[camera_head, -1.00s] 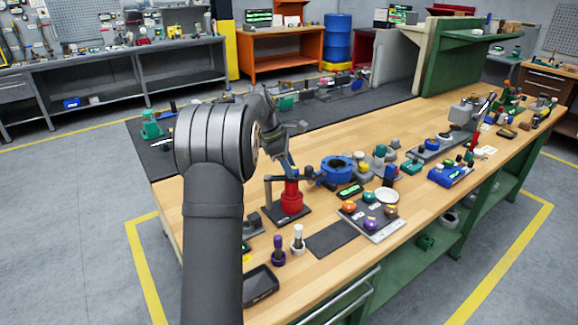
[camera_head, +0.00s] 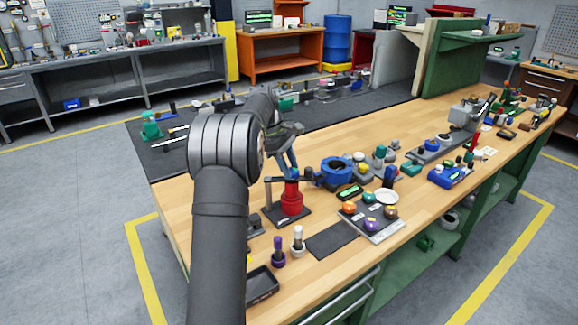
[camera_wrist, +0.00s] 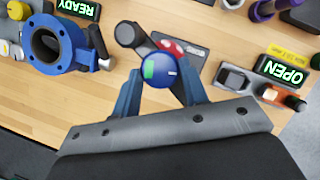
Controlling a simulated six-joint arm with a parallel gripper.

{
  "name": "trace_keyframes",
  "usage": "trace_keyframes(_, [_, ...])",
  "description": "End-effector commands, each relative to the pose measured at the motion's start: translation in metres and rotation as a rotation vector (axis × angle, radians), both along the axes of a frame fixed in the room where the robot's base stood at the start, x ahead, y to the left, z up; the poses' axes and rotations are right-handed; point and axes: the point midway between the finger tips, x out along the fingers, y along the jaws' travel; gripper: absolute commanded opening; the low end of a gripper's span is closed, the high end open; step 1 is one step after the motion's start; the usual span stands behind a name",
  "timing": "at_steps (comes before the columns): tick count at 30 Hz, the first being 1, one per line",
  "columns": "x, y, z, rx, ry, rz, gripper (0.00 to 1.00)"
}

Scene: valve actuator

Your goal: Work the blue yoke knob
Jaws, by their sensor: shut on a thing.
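The blue yoke knob (camera_wrist: 158,70) shows in the wrist view as a round ball with a green patch and a white mark on it. My gripper (camera_wrist: 160,73) has one blue finger on each side of the knob and is shut on it. A dark yoke arm with a rounded end and a red part lie just beyond the knob. In the head view, my gripper (camera_head: 291,170) is above the red valve body (camera_head: 291,198), which stands on a dark base plate. The knob is largely hidden there by the fingers.
A blue flanged pipe piece (camera_head: 335,171) stands close to the right of the red valve. A panel with coloured knobs (camera_head: 372,222) is nearer the front. In the wrist view, an OPEN display (camera_wrist: 284,71) is at right and a READY display (camera_wrist: 78,8) at upper left.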

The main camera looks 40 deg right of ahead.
Motion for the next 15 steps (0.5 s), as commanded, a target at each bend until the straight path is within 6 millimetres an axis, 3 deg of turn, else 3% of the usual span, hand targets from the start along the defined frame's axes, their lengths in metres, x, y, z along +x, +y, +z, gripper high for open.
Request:
trace_keyframes(5, [0.0000,-0.0001,0.0006,0.000,-0.001,0.000,0.17])
trace_keyframes(6, [0.0000,-0.0001,0.0006,0.000,-0.001,0.000,0.48])
trace_keyframes(8, [-0.0001,-0.0001,0.0005,0.000,-0.001,0.000,0.59])
trace_keyframes(15, [0.0000,-0.0001,0.0002,0.000,0.000,0.001,0.62])
